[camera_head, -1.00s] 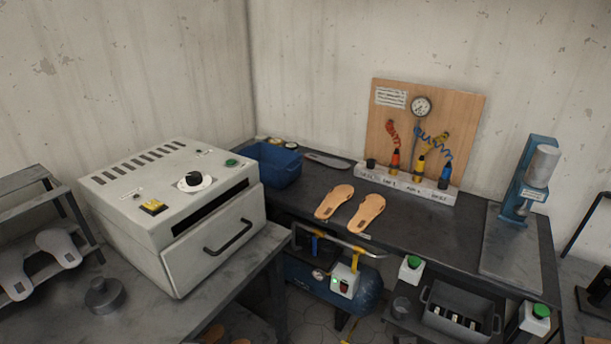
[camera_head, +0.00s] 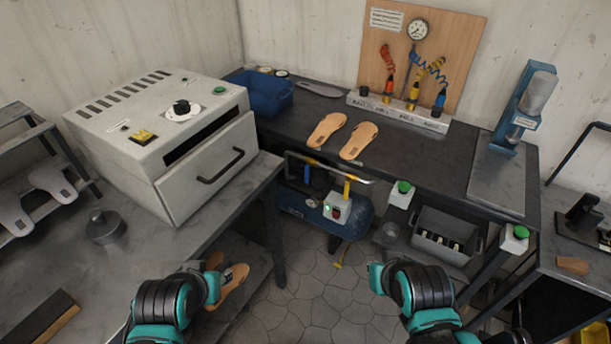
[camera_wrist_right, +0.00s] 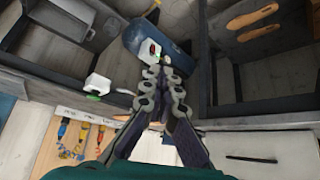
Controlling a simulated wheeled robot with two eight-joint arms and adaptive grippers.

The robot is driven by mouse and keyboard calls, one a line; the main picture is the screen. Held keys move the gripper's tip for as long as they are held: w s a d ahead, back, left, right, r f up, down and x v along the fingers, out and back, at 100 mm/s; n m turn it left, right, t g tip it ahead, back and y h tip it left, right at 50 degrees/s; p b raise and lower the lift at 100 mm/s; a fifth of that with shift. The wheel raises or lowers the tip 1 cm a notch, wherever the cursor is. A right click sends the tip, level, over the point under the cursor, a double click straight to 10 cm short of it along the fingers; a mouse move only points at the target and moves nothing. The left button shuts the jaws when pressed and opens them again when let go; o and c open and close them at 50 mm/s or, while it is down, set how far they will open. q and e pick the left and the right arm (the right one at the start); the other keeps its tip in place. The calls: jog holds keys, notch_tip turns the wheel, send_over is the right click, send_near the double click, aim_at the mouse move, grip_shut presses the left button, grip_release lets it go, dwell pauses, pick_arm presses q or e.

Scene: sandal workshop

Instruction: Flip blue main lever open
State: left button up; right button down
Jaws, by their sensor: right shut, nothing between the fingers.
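The blue compressor tank (camera_head: 312,206) sits under the dark bench, with a white switch box (camera_head: 337,208) at its front. A small blue lever (camera_head: 307,174) stands upright at the tank's upper left, below a grey bar; a yellow lever (camera_head: 347,186) stands to its right. My right gripper (camera_wrist_right: 160,78) is shut and empty in the right wrist view, its tips over the tank (camera_wrist_right: 138,36) and box (camera_wrist_right: 148,50) in the picture. I cannot make out the blue lever there.
The bench (camera_head: 420,165) holds sandal soles (camera_head: 358,141), a blue bin (camera_head: 266,97) and a row of coloured air fittings (camera_head: 413,95). A white oven (camera_head: 165,140) stands on the left table. Green-buttoned boxes (camera_head: 399,196) flank a grey crate (camera_head: 440,238).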

jog(key=w+a+n+t+h, duration=0.25)
jog(key=w+n+h, duration=0.35)
jog(key=w, duration=2.1)
jog(key=w+a+f+n+t, duration=0.4)
jog(key=w+a+f, duration=0.3)
jog(key=w, duration=0.1)
jog(key=a+f+n+t+y, duration=0.1)
jog(key=a+f+n+t, duration=0.2)
jog(key=a+f+n, duration=0.2)
jog(key=w+a+f, duration=0.1)
jog(key=a+f, duration=0.2)
jog(key=f, duration=0.2)
jog(key=shift+a+f+t, duration=0.15)
jog(key=shift+f+t, duration=0.1)
jog(key=shift+t, duration=0.1)
jog(key=x, duration=1)
